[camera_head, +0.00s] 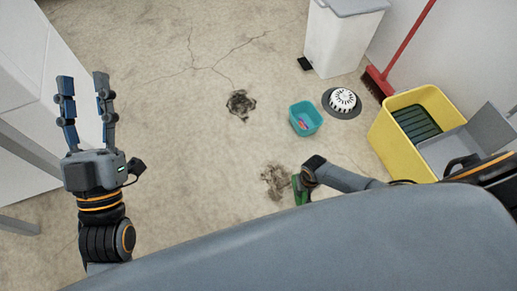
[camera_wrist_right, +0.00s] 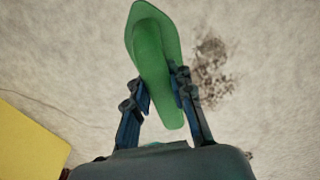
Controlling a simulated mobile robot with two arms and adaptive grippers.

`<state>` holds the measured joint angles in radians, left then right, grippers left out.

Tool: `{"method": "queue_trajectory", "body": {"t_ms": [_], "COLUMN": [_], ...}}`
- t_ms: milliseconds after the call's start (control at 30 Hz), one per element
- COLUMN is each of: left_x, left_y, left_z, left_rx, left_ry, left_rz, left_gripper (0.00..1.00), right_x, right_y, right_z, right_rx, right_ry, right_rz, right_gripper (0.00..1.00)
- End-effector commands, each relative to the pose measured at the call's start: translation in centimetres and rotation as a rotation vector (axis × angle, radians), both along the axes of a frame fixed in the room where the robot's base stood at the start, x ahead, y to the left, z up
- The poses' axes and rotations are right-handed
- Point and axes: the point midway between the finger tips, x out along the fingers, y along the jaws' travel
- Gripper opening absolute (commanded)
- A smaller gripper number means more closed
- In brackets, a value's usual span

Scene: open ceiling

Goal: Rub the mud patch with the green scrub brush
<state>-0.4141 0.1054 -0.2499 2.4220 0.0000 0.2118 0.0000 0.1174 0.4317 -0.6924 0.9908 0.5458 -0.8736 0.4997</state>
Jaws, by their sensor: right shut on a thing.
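The green scrub brush (camera_head: 300,190) is in my right gripper (camera_head: 306,180), low over the floor at the right side of a brown mud patch (camera_head: 275,182). In the right wrist view, the brush (camera_wrist_right: 150,50) sits between the two fingers of the right gripper (camera_wrist_right: 162,95), which are shut on its handle. The speckled mud patch (camera_wrist_right: 212,70) shows to the right of the brush there. I cannot tell whether the bristles touch the floor. My left gripper (camera_head: 84,82) is open and empty, raised at the left.
A darker patch (camera_head: 240,103) with floor cracks lies farther back.

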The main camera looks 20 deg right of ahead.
Motion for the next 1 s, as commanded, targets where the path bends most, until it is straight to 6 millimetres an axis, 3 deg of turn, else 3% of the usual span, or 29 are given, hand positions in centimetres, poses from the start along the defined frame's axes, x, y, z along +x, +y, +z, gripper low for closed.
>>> {"method": "queue_trajectory", "body": {"t_ms": [500,1000], "left_x": [2.3,3.2], "left_y": [0.0,0.3], "left_z": [-3.9,-8.1], "left_rx": [0.073,0.135], "left_ry": [0.256,0.487], "left_rz": [0.015,0.028], "left_gripper": [0.40,0.40], "right_x": [-0.1,-0.2], "right_y": [-0.1,-0.2], "right_z": [1.1,2.0], "right_rx": [0.000,0.000], "right_ry": [0.000,0.000], "right_rz": [0.000,0.000], "right_gripper": [0.00,0.00]}}
